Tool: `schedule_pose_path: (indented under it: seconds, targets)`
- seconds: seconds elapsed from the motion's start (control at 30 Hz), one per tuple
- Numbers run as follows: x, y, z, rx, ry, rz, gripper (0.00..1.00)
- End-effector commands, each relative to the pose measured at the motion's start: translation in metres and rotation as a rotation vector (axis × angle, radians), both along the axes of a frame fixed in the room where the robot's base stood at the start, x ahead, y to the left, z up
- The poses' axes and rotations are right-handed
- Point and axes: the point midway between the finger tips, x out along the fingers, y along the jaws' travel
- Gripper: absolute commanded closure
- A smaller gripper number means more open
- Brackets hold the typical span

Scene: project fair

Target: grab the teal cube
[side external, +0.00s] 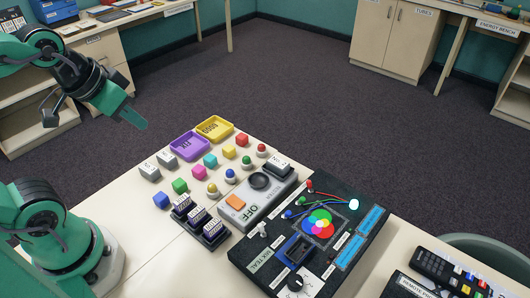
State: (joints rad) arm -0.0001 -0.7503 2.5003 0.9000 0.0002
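The teal cube (210,160) sits on the pale table among other coloured cubes. A magenta cube (199,172) is just in front of it to the left, and a yellow cube (228,151) is just behind it to the right. My gripper (94,118) is in the air at the upper left, well away from the teal cube. Its fingers appear spread wide apart, with nothing seen between them.
A purple tray (175,151) and a yellow tray (201,130) stand behind the cubes. Red (242,139), green (180,186) and blue (160,200) cubes share the row. Knobbed pieces, a grey switch box (262,203) and a black panel (257,251) are in front and right.

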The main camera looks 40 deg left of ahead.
Motion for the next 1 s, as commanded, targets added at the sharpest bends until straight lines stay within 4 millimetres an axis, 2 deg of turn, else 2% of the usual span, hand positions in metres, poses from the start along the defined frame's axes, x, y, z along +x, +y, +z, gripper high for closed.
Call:
schedule_pose_path:
  seconds: [0.03, 0.2, 0.23, 0.67, 0.87, 1.0]
  targets:
    - [0.0, 0.0, 0.0, 0.0, 0.0, 0.0, 0.82]
    - [0.0, 0.0, 0.0, 0.0, 0.0, 0.0, 0.49]
    - [0.0, 0.0, 0.0, 0.0, 0.0, 0.0, 0.47]
    - [0.004, 0.0, 0.0, 0.0, 0.01, 0.001, 0.47]
    - [0.019, 0.001, -0.004, -0.001, 0.052, 0.005, 0.47]
    - [0.037, 0.003, -0.01, -0.001, 0.097, 0.011, 0.47]
